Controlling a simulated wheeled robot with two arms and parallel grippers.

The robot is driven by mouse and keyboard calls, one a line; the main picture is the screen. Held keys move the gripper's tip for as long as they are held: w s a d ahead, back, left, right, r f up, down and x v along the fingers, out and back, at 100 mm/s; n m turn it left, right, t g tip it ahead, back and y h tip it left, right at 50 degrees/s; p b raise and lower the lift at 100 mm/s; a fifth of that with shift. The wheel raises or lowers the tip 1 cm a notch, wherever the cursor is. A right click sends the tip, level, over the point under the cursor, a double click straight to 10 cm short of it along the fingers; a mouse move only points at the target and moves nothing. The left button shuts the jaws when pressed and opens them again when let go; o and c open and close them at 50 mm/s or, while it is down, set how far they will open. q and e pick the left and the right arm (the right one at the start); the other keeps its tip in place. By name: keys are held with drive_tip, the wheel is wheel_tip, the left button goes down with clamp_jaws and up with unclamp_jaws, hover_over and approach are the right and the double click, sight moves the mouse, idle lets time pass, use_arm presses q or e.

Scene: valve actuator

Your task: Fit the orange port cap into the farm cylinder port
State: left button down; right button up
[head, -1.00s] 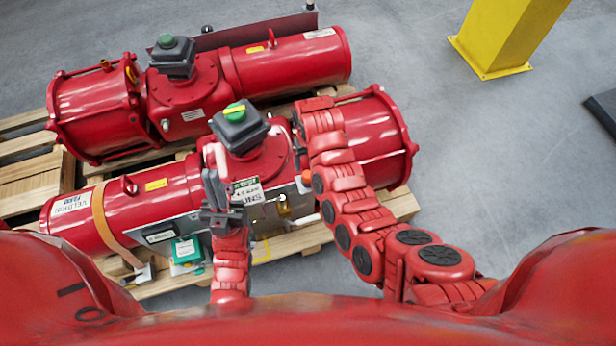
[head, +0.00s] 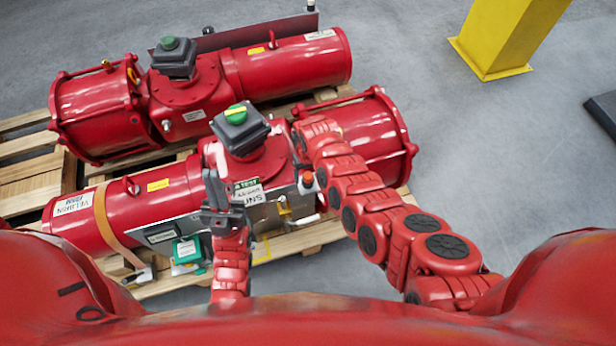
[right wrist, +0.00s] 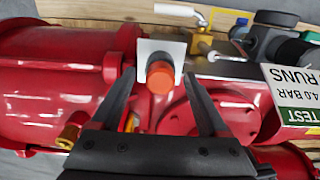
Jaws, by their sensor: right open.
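The orange cap (head: 307,179) stands out at the near red actuator's front, against a small white plate. In the right wrist view the cap (right wrist: 160,80) sits in front of the white plate (right wrist: 150,50). My right gripper (right wrist: 158,76) is open, its two black fingers on either side of the cap; I cannot tell whether they touch it. A brass fitting (right wrist: 68,136) shows at lower left in the wrist view; I cannot tell which opening is the cylinder port. My left gripper (head: 218,195) is before the actuator's panel, its jaw opening unclear.
The near actuator (head: 372,140) lies on a wooden pallet (head: 282,245), with a second red actuator (head: 290,68) behind. A brass valve with a white handle (right wrist: 200,42) is close beyond the cap. A yellow post (head: 505,40) stands at back right.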

clamp_jaws()
idle(0.4)
drive_tip(key=shift+r, duration=0.15)
